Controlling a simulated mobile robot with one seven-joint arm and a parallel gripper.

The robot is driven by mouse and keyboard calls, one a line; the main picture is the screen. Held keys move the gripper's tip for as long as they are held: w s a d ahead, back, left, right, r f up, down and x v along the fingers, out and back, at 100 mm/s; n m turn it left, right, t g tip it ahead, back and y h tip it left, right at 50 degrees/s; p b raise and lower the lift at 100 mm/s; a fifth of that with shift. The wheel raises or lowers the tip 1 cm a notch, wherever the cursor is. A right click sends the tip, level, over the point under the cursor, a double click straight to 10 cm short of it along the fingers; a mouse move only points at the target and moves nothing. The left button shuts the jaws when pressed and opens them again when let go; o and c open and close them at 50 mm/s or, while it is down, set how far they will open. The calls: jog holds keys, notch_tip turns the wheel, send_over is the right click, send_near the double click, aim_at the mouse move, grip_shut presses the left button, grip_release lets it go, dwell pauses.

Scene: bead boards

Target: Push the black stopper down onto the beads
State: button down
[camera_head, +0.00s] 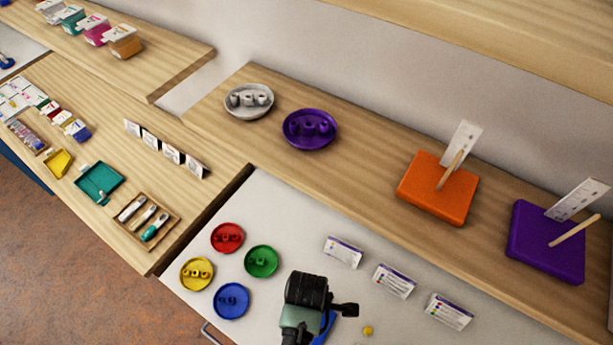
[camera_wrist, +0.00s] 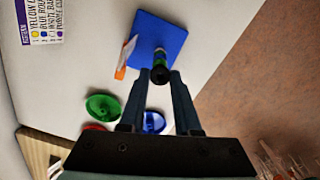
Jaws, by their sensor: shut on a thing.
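My gripper (camera_wrist: 160,80) is shut on the small black stopper (camera_wrist: 160,75), which sits between the fingertips in the wrist view. A greenish band shows just past the stopper, perhaps a bead; the rest of what lies under it is hidden. A blue board (camera_wrist: 162,38) lies beyond the stopper, with a white and orange card (camera_wrist: 126,58) at its left side. I cannot tell how far the stopper is from any beads. In the head view, my arm hides most of the blue board (camera_head: 325,328), and the stopper cannot be made out there.
Red (camera_head: 227,238), green (camera_head: 261,261), yellow (camera_head: 197,273) and blue (camera_head: 231,300) bead dishes stand left of my arm. A loose yellow bead (camera_head: 367,330) lies to its right. Printed cards (camera_head: 394,281) stand behind. Orange (camera_head: 438,188) and purple (camera_head: 546,243) boards with rods are on the wooden shelf.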

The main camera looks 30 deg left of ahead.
jog(key=shift+f, duration=0.15)
jog(key=shift+f, duration=0.3)
jog(key=shift+f+b, duration=0.2)
jog(key=shift+b, duration=0.1)
dwell(0.5)
jog(key=c, duration=0.5)
grip_release()
jog(key=shift+c, duration=0.2)
jog(key=shift+r, duration=0.1)
notch_tip(320, 180, up, 13)
jog(key=b, duration=0.2)
